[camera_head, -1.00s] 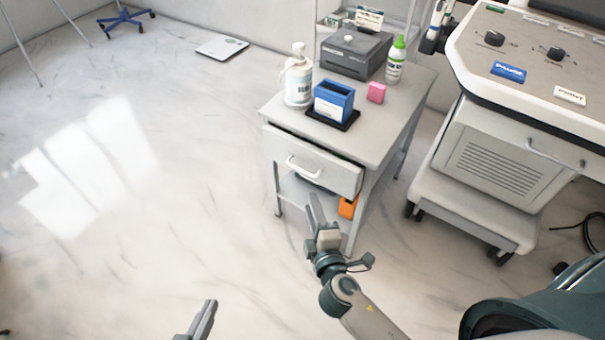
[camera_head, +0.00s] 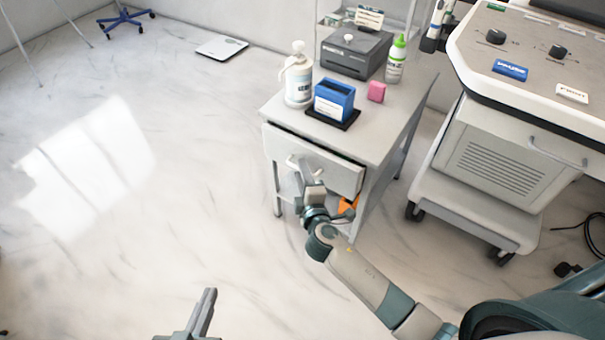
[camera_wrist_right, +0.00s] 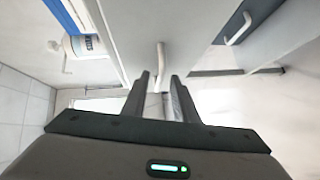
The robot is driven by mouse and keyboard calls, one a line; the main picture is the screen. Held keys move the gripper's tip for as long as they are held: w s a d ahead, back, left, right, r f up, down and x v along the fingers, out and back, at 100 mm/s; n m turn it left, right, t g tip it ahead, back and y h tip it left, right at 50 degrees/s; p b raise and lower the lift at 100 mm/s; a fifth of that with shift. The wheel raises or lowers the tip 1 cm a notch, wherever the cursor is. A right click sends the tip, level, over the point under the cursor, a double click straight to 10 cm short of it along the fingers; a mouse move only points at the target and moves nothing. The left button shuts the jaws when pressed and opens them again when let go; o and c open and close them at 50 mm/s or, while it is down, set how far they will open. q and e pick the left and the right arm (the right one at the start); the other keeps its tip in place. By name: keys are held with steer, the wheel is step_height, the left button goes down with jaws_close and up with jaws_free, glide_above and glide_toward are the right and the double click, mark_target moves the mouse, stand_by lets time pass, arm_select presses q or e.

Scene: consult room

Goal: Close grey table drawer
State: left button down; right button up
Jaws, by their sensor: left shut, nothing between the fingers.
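The grey table (camera_head: 385,128) stands at the centre of the head view. Its drawer (camera_head: 335,173) is partly pulled out, with a dark gap along the top of its front. The drawer's white handle (camera_head: 291,162) is partly hidden by my right gripper (camera_head: 303,165), which is at the drawer front. In the right wrist view my right gripper (camera_wrist_right: 161,76) has its fingers apart, with the handle (camera_wrist_right: 160,55) just ahead between the tips. I cannot tell whether they touch it. My left gripper (camera_head: 210,293) is shut and empty over the floor, low in the head view.
On the tabletop are a white pump bottle (camera_head: 298,80), a blue box (camera_head: 334,98), a pink block (camera_head: 376,92), a grey device (camera_head: 355,55) and a green-capped bottle (camera_head: 396,62). A medical cart (camera_head: 500,160) stands at the right.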

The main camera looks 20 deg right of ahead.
jaws_close()
stand_by(1.4)
